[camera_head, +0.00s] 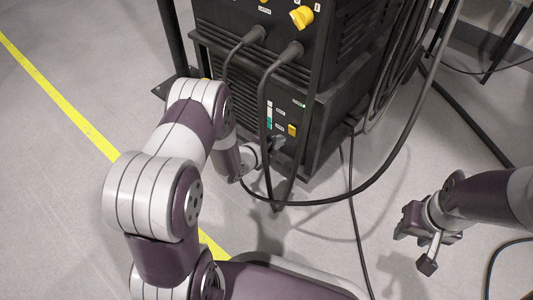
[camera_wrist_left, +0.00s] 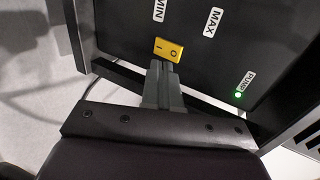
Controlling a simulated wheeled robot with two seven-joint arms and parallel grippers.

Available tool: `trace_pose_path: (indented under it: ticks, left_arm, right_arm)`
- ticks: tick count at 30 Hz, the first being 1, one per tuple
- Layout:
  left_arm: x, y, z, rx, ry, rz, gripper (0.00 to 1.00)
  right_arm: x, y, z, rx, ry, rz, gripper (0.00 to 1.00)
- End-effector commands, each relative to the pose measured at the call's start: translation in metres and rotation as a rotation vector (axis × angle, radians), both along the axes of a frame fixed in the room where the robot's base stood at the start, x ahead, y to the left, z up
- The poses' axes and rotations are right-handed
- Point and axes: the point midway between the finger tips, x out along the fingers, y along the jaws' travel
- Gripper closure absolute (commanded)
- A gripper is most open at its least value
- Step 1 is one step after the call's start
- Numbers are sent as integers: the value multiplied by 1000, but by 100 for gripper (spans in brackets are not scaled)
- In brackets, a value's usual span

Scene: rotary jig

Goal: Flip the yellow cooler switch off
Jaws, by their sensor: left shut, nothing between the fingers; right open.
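The yellow cooler switch (camera_head: 292,130) is on the lower front panel of the black machine. In the left wrist view the switch (camera_wrist_left: 169,49) is a small yellow rocker marked I and O. My left gripper (camera_head: 279,142) is shut and empty, just below the switch in the head view. In the left wrist view its fingertips (camera_wrist_left: 160,66) lie right at the switch's lower edge; I cannot tell whether they touch it. Which way the rocker is pressed is unclear. My right gripper (camera_head: 415,243) is open and empty, over the floor at the right.
The black machine (camera_head: 340,95) has thick cables (camera_head: 268,85) hanging before its panel, close to my left arm. A yellow knob (camera_head: 301,17) is higher up. A green light (camera_wrist_left: 238,95) glows by the PUMP label. Cables loop across the floor.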

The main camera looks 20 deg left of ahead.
Motion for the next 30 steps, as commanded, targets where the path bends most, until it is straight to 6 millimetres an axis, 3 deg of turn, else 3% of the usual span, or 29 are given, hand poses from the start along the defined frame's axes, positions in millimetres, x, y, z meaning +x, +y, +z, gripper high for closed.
trace_pose_path:
  ticks: [1, 3, 9, 20, 24, 26, 30]
  left_arm:
    - [9, -3, -7, 1, -5, -1, 100]
    - [19, -7, -3, 0, -4, -1, 100]
    - [37, -13, 3, 1, -1, 0, 100]
    - [39, -14, 5, 1, 1, 1, 100]
    - [42, -15, 17, 18, 51, 0, 100]
    - [42, -15, 8, 21, 61, 0, 100]
    - [43, -15, 7, 21, 60, 0, 100]
  right_arm:
    - [0, 0, -13, 0, 0, 0, 57]
    - [0, 0, -19, 0, 0, 0, 57]
    - [0, 0, -28, 0, 0, 0, 57]
    - [0, 0, -27, 0, 0, 0, 57]
    - [0, 0, -3, 0, 0, 0, 57]
    - [1, 0, -10, 0, -2, 0, 57]
    - [0, 0, -12, 0, 0, 0, 57]
